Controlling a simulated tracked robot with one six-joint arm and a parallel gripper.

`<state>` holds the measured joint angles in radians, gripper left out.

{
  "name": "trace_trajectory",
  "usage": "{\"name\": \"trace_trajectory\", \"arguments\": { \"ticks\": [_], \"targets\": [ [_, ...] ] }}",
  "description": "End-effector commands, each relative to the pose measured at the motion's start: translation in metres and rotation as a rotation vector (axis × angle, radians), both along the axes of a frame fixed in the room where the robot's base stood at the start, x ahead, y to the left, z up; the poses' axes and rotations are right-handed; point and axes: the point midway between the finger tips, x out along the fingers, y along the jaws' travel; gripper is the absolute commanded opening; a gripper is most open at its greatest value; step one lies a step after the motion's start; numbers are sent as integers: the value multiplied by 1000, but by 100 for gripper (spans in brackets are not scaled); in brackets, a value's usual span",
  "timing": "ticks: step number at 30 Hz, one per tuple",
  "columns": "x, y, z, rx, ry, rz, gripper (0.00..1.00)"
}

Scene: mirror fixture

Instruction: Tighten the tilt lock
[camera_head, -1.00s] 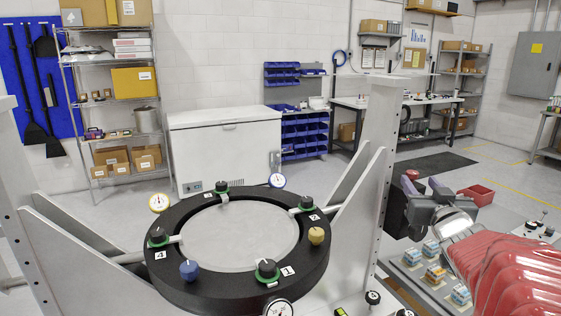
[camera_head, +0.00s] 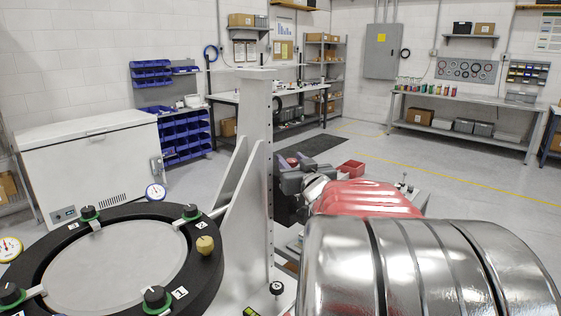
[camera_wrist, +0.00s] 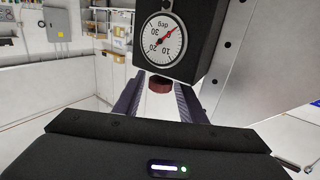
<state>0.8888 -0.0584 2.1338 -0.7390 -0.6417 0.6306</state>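The two fingers of my gripper (camera_wrist: 160,105) are apart, one on each side below the knob. I cannot tell if either touches it. In the head view my gripper (camera_head: 291,173) is small, just right of the fixture's right post (camera_head: 258,150). The black mirror ring (camera_head: 205,262) with a grey disc (camera_head: 115,265) lies at lower left.
My red and silver arm covers the lower right. Open floor (camera_head: 400,155) lies between.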

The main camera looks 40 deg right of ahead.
Motion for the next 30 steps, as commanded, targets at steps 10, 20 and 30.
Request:
{"name": "trace_trajectory", "arguments": {
  "ticks": [10, 20, 30],
  "targets": [
    [0, 1, 0, 0, 0, 1, 12],
    [1, 1, 0, 0, 0, -1, 3],
    [1, 2, 0, 1, 0, -32, 4]
  ]
}}
